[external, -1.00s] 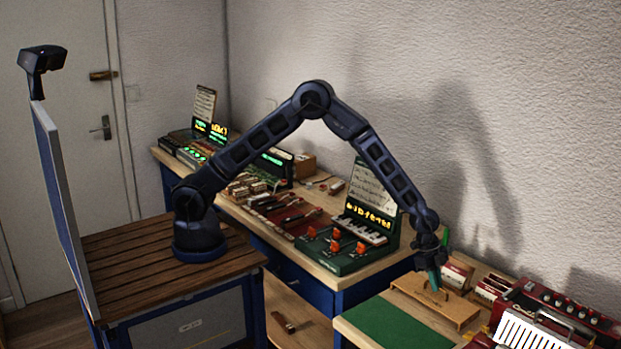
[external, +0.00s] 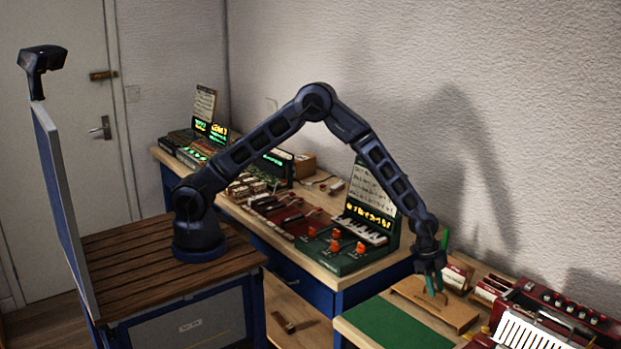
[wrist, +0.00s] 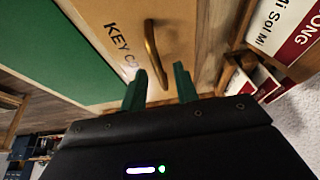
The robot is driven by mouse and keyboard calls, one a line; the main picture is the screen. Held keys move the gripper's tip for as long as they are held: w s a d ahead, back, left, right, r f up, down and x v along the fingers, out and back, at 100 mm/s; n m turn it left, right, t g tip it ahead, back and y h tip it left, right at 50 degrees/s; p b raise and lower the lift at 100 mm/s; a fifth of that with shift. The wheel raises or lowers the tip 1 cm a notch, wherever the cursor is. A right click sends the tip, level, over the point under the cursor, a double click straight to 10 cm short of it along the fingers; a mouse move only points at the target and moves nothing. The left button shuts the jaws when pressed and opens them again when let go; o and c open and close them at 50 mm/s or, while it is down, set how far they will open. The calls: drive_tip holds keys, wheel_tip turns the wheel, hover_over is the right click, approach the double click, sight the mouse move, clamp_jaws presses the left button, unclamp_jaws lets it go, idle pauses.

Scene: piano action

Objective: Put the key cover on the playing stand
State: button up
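The key cover (external: 456,314) is a flat light-wood board on the right-hand bench. My gripper (external: 434,289) is over the board, pointing down. In the wrist view my gripper (wrist: 160,75) has its two green fingers apart, one on each side of the handle's near end, with a gap to it. No label names the playing stand; a green stand with piano keys (external: 362,228) is on the left-hand bench.
A green mat (external: 396,325) lies left of the key cover. Small labelled boxes (external: 490,288) stand behind and right of it. A red accordion (external: 560,315) is at the far right. A gap separates the two benches. Orange-topped parts (external: 336,240) stand before the piano keys.

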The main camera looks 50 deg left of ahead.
drive_tip(key=v, duration=1.2)
drive_tip(key=a+r+n+t, duration=0.1)
drive_tip(key=a+r+n, duration=0.2)
drive_tip(key=a+r, duration=0.7)
drive_tip(key=s+a+r+n+t+y, duration=0.15)
drive_tip(key=a+r, duration=0.45)
drive_tip(key=a, duration=0.7)
drive_tip(key=a+r+n, duration=0.3)
drive_tip(key=a+r, duration=0.4)
drive_tip(key=a, duration=0.5)
drive_tip(key=s+a+r+n+t+y, duration=0.1)
drive_tip(key=s+a+r+n, duration=0.3)
drive_tip(key=a, duration=0.5)
drive_tip(key=s+a+r+n+t, duration=0.1)
drive_tip(key=s+a, duration=0.5)
drive_tip(key=a, duration=0.2)
drive_tip(key=s+a+f+n+y, duration=0.1)
drive_tip(key=s+a+n, duration=0.4)
drive_tip(key=s+a, duration=0.6)
drive_tip(key=s+y, duration=0.1)
drive_tip(key=s, duration=0.1)
drive_tip(key=shift+s, duration=0.3)
